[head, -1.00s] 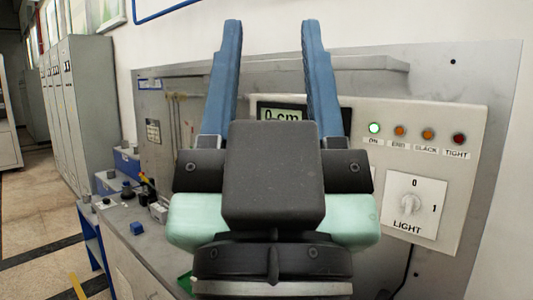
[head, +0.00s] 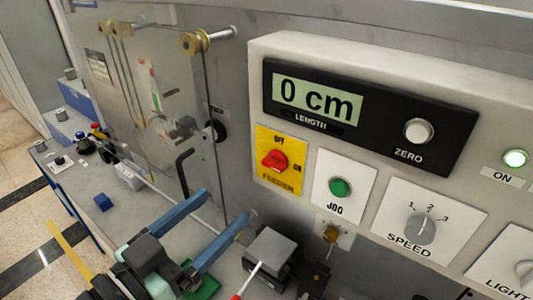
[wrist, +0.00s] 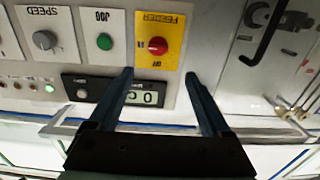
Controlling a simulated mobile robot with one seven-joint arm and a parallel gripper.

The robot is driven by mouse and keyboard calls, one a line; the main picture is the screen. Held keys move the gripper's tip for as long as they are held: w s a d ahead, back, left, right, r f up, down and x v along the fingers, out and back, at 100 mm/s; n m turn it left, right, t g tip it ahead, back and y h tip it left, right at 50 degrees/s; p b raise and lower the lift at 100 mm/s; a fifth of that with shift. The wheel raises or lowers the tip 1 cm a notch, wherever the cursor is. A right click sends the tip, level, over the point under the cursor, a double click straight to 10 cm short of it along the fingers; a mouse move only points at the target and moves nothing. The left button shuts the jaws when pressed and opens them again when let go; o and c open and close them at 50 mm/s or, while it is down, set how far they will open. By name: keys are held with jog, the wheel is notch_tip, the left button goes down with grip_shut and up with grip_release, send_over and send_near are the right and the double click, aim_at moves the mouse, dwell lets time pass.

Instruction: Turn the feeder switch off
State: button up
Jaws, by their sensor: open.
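The feeder switch (head: 274,161) is a red knob on a yellow plate (head: 294,178), with OFF above it and ON to its right. Its grip looks roughly level, along the ON side rather than up at OFF. In the wrist view, where the panel is upside down, the feeder switch (wrist: 157,46) lies just beyond the gap between my fingertips. My gripper (head: 228,204) is open and empty, below and left of the switch in the head view. My gripper (wrist: 159,73) also shows in the wrist view, its fingers apart and not visibly touching the switch.
Right of the switch are the green JOG button (head: 340,187) and SPEED knob (head: 421,229). The length display (head: 318,100) reads 0 cm. The ON lamp (head: 515,158) glows green.

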aim_at(271, 165)
jog(key=p+x, duration=0.5)
jog(key=x, duration=0.6)
jog(key=shift+w+d+r, duration=0.15)
jog(key=shift+w+d, duration=0.1)
jog(key=shift+d, duration=0.1)
jog(key=shift+w+d+p, duration=0.25)
jog(key=shift+w+p, duration=0.05)
jog(key=shift+w, duration=0.05)
grip_shut()
